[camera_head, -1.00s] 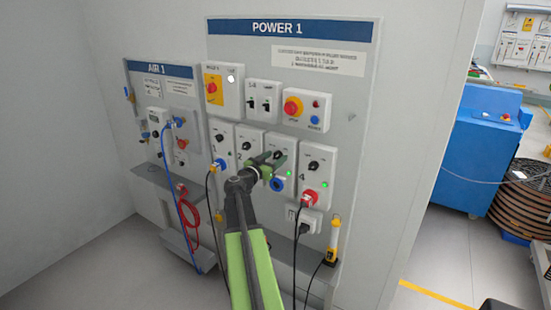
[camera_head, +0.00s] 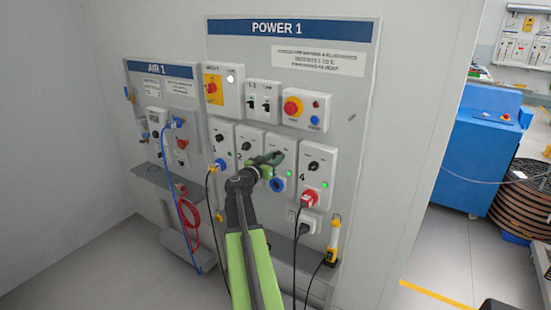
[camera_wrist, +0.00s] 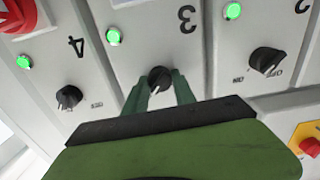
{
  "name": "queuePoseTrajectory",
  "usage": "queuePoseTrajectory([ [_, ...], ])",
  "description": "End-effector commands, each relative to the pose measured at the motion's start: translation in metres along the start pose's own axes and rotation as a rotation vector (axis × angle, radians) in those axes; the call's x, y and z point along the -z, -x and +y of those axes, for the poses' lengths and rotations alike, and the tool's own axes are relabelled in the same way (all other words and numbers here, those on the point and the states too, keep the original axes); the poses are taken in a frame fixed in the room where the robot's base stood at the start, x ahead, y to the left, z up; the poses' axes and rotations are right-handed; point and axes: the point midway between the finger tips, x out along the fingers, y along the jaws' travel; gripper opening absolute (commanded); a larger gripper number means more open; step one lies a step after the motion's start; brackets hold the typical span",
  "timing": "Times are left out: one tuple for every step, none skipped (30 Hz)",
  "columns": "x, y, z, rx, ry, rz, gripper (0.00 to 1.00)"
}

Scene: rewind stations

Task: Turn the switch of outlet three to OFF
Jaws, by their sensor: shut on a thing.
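Outlet three's panel (camera_head: 284,145) is on the POWER 1 board, between outlets two and four. Its black rotary switch (camera_wrist: 159,78) sits between the two green fingers of my gripper (camera_wrist: 159,88) in the wrist view, which shows the panel upside down. The fingers are shut on the switch from both sides. In the head view my gripper (camera_head: 272,158) covers the switch. Outlet three's green lamp (camera_wrist: 113,36) is lit. The fingers hide the switch's position labels, and I cannot tell its exact setting.
Outlet four's switch (camera_wrist: 69,97) and outlet two's switch (camera_wrist: 267,60) flank closely. Outlet three's blue socket (camera_head: 277,184) is just below my gripper. A red plug (camera_head: 308,198) with a hanging cable is at outlet four. A red emergency button (camera_head: 293,106) is above.

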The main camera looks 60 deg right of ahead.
Motion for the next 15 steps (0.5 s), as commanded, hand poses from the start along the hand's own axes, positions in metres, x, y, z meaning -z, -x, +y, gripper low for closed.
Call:
queuePoseTrajectory([
  [-0.0011, 0.0017, 0.0003, -0.001, 0.012, -0.003, 0.0],
  [-0.0012, 0.0019, 0.0003, -0.001, 0.024, -0.003, 0.0],
  [-0.0013, 0.0021, 0.0003, -0.001, 0.042, -0.003, 0.0],
  [-0.0014, 0.0023, 0.0004, -0.001, 0.058, -0.003, 0.0],
  [-0.0014, 0.0023, 0.0004, -0.001, 0.075, -0.004, 0.0],
  [-0.0015, 0.0024, 0.0003, -0.001, 0.101, -0.004, 0.0],
  [-0.0015, 0.0025, 0.0003, -0.001, 0.123, -0.004, 0.0],
  [-0.0016, 0.0025, 0.0003, -0.001, 0.146, -0.004, 0.0],
  [-0.0016, 0.0025, 0.0003, -0.001, 0.179, -0.004, 0.0],
  [-0.0016, 0.0026, 0.0003, -0.001, 0.204, -0.004, 0.0],
  [-0.0017, 0.0026, 0.0002, -0.001, 0.231, -0.004, 0.0],
  [-0.0017, 0.0026, 0.0002, -0.001, 0.268, -0.004, 0.0],
  [-0.0017, 0.0026, 0.0001, -0.001, 0.296, -0.004, 0.0],
  [-0.0018, 0.0026, 0.0001, -0.001, 0.325, -0.004, 0.0],
  [-0.0018, 0.0026, 0.0001, -0.001, 0.364, -0.004, 0.0],
])
